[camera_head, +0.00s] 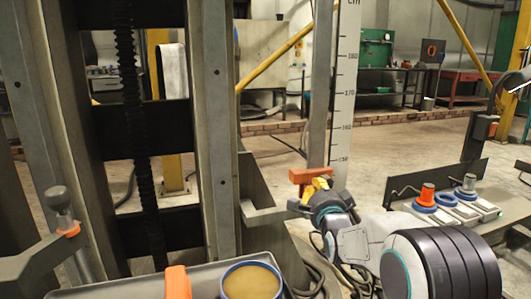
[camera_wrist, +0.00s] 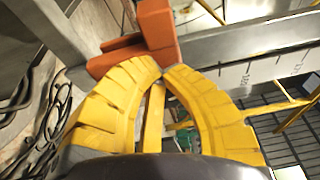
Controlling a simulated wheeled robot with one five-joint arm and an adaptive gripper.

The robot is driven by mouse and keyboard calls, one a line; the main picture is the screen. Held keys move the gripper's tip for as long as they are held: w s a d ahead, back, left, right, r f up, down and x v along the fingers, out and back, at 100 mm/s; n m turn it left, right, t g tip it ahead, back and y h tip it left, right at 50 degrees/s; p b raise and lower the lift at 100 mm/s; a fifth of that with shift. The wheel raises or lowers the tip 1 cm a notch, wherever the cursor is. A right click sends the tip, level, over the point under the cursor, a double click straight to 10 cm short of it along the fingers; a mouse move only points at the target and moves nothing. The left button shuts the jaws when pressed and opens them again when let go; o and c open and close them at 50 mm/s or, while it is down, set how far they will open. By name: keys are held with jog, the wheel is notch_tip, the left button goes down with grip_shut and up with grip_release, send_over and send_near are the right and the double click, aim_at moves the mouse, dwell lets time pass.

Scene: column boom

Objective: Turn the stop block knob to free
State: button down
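An orange block with a short upright part (camera_head: 313,175) sits low on the grey post by the height scale in the head view. It fills the top middle of the wrist view (camera_wrist: 158,32). I cannot tell which part of it is the knob, or whether it stands at free. My gripper (camera_head: 318,186) is just below and in front of it. In the wrist view the yellow fingertips (camera_wrist: 162,71) come together at the block's lower edge. I see nothing clearly pinched between them, and contact with the block is unclear.
A grey knob with an orange collar (camera_head: 62,203) stands on a bracket at the left. A tray (camera_head: 130,287) holds an orange item and a blue-rimmed round container (camera_head: 251,281). Cables lie on the floor. A bench with orange and grey knobs (camera_head: 427,195) is at the right.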

jog(key=shift+f, duration=0.75)
jog(key=shift+d+f, duration=0.15)
jog(key=shift+f, duration=0.05)
jog(key=shift+a+f, duration=0.1)
jog(key=shift+a, duration=0.2)
dwell(0.5)
jog(key=c, duration=1.9)
grip_release()
grip_shut()
jog(key=shift+s, duration=0.1)
